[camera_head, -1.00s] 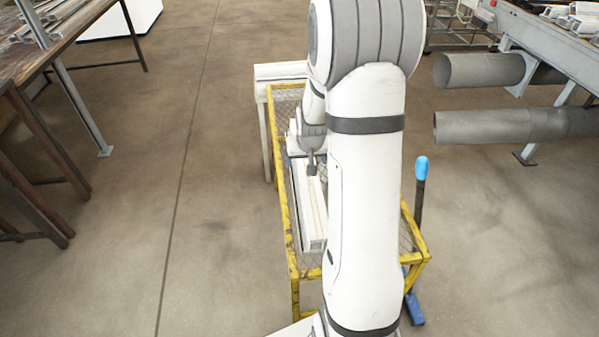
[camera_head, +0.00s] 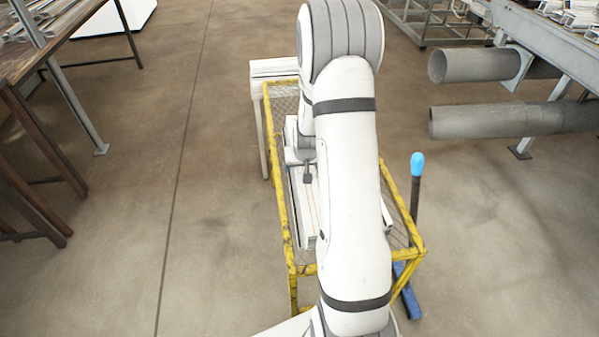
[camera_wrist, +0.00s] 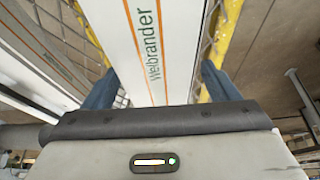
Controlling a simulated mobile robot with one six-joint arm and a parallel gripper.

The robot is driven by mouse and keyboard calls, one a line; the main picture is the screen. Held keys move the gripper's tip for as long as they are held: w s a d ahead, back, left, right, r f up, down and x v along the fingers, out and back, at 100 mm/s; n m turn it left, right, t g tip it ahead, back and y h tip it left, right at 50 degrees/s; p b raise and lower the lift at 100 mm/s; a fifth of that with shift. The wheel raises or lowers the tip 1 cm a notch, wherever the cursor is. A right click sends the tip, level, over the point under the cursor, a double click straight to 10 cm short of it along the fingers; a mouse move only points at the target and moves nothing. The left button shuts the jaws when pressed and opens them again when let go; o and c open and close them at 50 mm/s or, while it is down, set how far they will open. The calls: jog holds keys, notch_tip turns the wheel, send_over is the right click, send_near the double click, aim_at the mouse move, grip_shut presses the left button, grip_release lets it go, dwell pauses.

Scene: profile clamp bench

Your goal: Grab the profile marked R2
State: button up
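A white profile with orange stripes and the word "Welbrander" (camera_wrist: 158,50) runs through the middle of the wrist view. My gripper (camera_wrist: 160,88) has its two blue fingers spread, one on each side of this profile. A little mesh shows between the left finger and the profile, so the gripper looks open. A second striped white profile (camera_wrist: 42,45) lies to the left. No R2 mark is readable in either view. In the head view, a white profile (camera_head: 308,215) lies lengthwise in a yellow cart, partly covered by my arm, and my fingertips are hidden.
The yellow mesh cart (camera_head: 278,180) has raised rails around the profiles. A blue-tipped lever (camera_head: 417,165) stands at its right side. Large grey pipes (camera_head: 490,121) are on a rack at the right. A workbench (camera_head: 65,40) is at the left; the floor between is clear.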

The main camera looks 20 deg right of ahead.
jog(key=c, duration=1.5)
jog(key=shift+r, duration=0.1)
